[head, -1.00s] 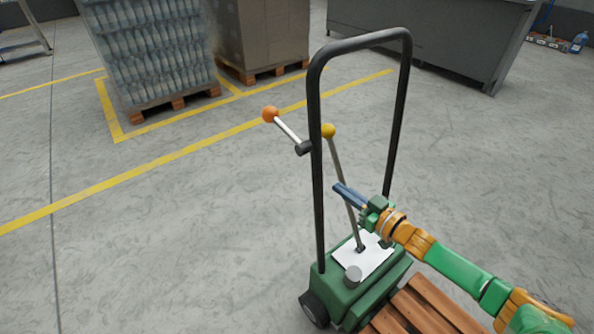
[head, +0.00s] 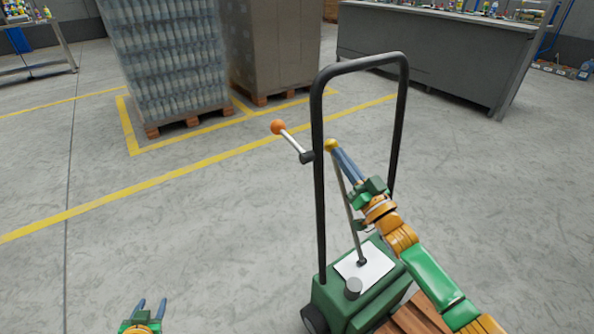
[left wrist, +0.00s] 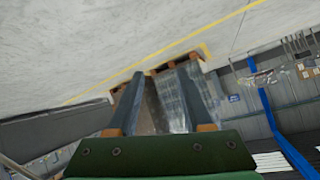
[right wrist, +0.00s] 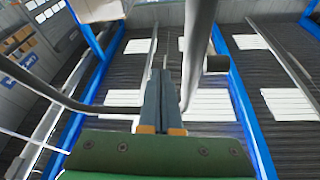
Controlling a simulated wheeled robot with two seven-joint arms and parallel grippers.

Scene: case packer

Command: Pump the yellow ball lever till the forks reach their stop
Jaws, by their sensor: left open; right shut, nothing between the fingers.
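The yellow ball (head: 330,145) tops a thin grey lever (head: 344,195) that rises, leaning left, from the white plate (head: 372,265) on the green truck body (head: 335,297). My right gripper (head: 340,152) is shut and empty, its fingertips just right of the ball; I cannot tell whether they touch it. In the right wrist view its fingers (right wrist: 164,95) are together, with a grey bar close above them. My left gripper (head: 151,305) is open and empty at the lower left, far from the lever. The forks are not visible.
A black frame handle (head: 319,200) surrounds the lever space. An orange ball arm (head: 277,127) sticks out left from its post. Wooden slats (head: 410,320) lie at the lower edge. Loaded pallets (head: 165,65) and a grey counter (head: 430,65) stand behind. The left floor is clear.

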